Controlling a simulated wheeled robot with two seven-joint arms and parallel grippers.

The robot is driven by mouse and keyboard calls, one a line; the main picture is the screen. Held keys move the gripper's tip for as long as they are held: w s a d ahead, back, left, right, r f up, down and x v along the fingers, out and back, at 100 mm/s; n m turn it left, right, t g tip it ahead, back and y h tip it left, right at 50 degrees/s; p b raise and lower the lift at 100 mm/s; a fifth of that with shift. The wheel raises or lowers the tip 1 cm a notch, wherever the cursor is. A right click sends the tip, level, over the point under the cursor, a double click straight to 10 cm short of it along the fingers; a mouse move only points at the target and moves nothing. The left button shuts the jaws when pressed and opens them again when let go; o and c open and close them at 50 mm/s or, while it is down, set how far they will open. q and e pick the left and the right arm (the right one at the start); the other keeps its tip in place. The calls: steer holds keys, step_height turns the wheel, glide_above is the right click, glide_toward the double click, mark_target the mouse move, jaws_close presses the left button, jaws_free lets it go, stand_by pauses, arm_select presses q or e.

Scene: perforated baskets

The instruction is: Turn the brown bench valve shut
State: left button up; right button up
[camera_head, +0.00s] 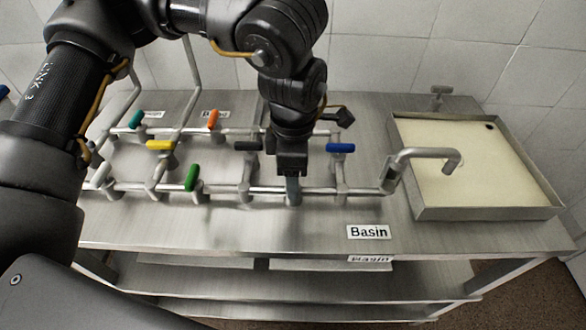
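My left gripper (292,182) reaches down from above onto the front pipe of the bench, right of its middle. It is over a valve body (294,198) on that pipe. The gripper hides this valve's handle, so I cannot see its colour or whether the fingers are shut on it. No brown handle shows clearly anywhere in view. My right gripper is not in view.
Other valve handles on the pipes are green (192,177), yellow (160,145), teal (135,119), orange (213,118), dark (248,146) and blue (341,148). A spout (430,153) reaches over a basin (490,213) at right. The bench front (250,226) is clear.

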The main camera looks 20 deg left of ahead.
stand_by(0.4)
arm_select(q)
steer(key=o, duration=1)
step_height(320, 180, up, 11)
